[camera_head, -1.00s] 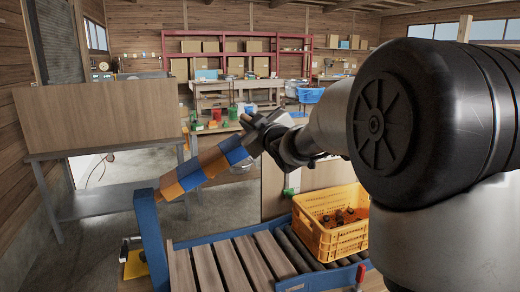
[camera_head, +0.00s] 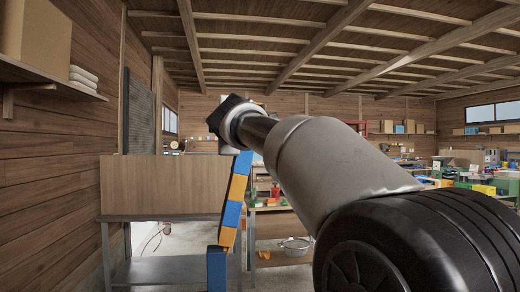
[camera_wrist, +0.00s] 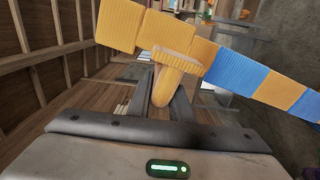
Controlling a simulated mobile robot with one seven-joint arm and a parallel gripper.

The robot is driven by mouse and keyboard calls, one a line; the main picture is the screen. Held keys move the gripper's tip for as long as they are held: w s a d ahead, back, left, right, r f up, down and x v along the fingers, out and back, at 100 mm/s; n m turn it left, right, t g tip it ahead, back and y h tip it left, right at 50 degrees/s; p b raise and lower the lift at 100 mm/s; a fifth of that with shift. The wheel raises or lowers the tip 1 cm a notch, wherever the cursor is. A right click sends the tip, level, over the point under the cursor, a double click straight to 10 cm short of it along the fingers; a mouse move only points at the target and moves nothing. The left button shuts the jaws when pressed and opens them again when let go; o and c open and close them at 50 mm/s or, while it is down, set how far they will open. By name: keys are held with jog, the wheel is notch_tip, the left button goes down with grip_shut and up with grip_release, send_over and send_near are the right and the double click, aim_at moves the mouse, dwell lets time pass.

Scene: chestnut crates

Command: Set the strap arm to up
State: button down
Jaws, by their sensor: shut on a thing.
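The strap arm (camera_head: 236,189) is a bar banded in orange and blue. In the head view it rises steeply from a blue post (camera_head: 216,268), leaning slightly right. In the wrist view the strap arm (camera_wrist: 235,76) crosses the top of the picture, with a rounded yellow handle (camera_wrist: 169,78) sticking out toward me. My gripper (camera_wrist: 163,92) is shut on this handle, one dark finger on each side. In the head view my wrist hides the upper end of the strap arm, and my fingertips are not visible there.
A brown board (camera_head: 160,185) stands on a grey metal table at the left. A workbench (camera_head: 275,215) with a metal bowl (camera_head: 295,246) below it is behind the strap arm. A shelf with a carton (camera_head: 35,42) hangs at the upper left. My arm covers much of the right.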

jog(key=s+a+n, duration=0.2)
jog(key=a+n, duration=0.2)
jog(key=a, duration=0.7)
jog(key=shift+s+a+f, duration=0.25)
jog(key=shift+f, duration=0.1)
jog(key=c, duration=1.9)
grip_release()
jog(key=shift+o, duration=1.3)
jog(key=shift+w+f, duration=0.1)
jog(key=shift+f, duration=0.1)
jog(key=s+d+b, duration=0.3)
jog(key=s, duration=1.4)
jog(key=shift+d, duration=0.2)
